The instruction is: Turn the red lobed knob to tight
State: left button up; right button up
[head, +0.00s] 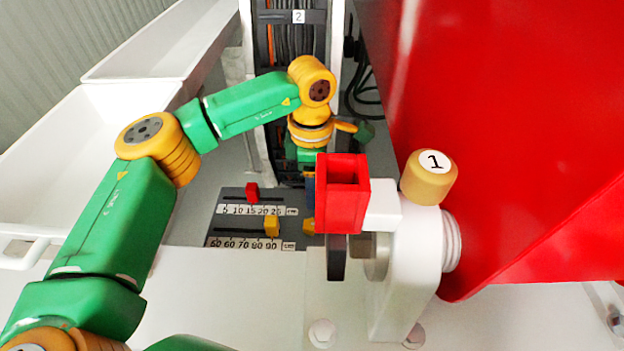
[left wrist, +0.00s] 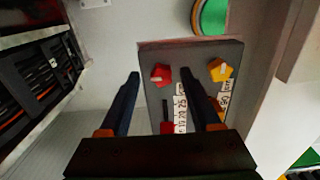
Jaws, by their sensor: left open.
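The red lobed knob (left wrist: 160,74) shows in the left wrist view on a dark grey panel (left wrist: 183,54). My left gripper (left wrist: 159,75) is open. Its two dark fingers stand to the left and right of the red knob in that picture; I cannot tell whether either touches it. In the head view my left gripper (head: 310,188) reaches down to the panel's right part, mostly behind a red block, and the red knob is hidden there. My right gripper is not in view.
A yellow lobed knob (left wrist: 221,70) sits right of the red one. The panel has a red slider (head: 252,192) and a yellow slider (head: 271,226). A red square block (head: 342,195) on a white fitting and a large red housing (head: 500,130) crowd the right side.

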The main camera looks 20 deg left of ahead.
pick_arm(q)
jog(key=shift+s, duration=0.15)
jog(key=c, duration=0.6)
grip_shut()
jog(key=shift+m, duration=0.3)
jog(key=m, duration=0.4)
jog(key=shift+b, duration=0.4)
jog(key=m, duration=0.4)
jog(key=shift+d, duration=0.1)
jog(key=m, duration=0.9)
jog(key=shift+m, duration=0.3)
